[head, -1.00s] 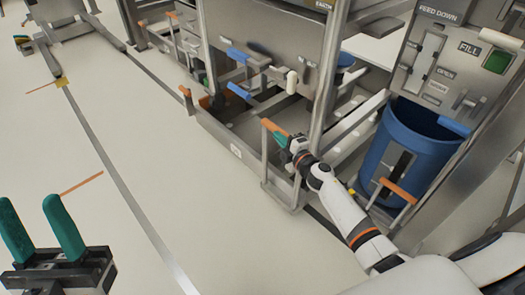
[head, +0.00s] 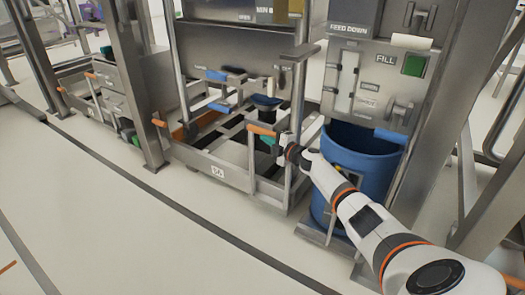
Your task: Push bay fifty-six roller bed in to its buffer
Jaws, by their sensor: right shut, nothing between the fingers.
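The low metal roller bed (head: 235,178) stands in the bay at centre, with a small number plate (head: 217,171) on its front that is too small to read surely. An orange-topped handle (head: 261,130) rises on an upright at its right end. Another orange handle (head: 159,123) is at its left end. My right gripper (head: 268,143), with teal fingers, is shut and empty close by the right handle; I cannot tell whether it touches it. The far side of the fingers is hidden. My left gripper is out of view.
A blue bin (head: 345,160) stands right of the bed, under a panel with a green FILL button (head: 414,65). A steel post (head: 135,90) stands to the left, with another bay (head: 85,95) beyond. The pale floor (head: 120,235) in front is clear.

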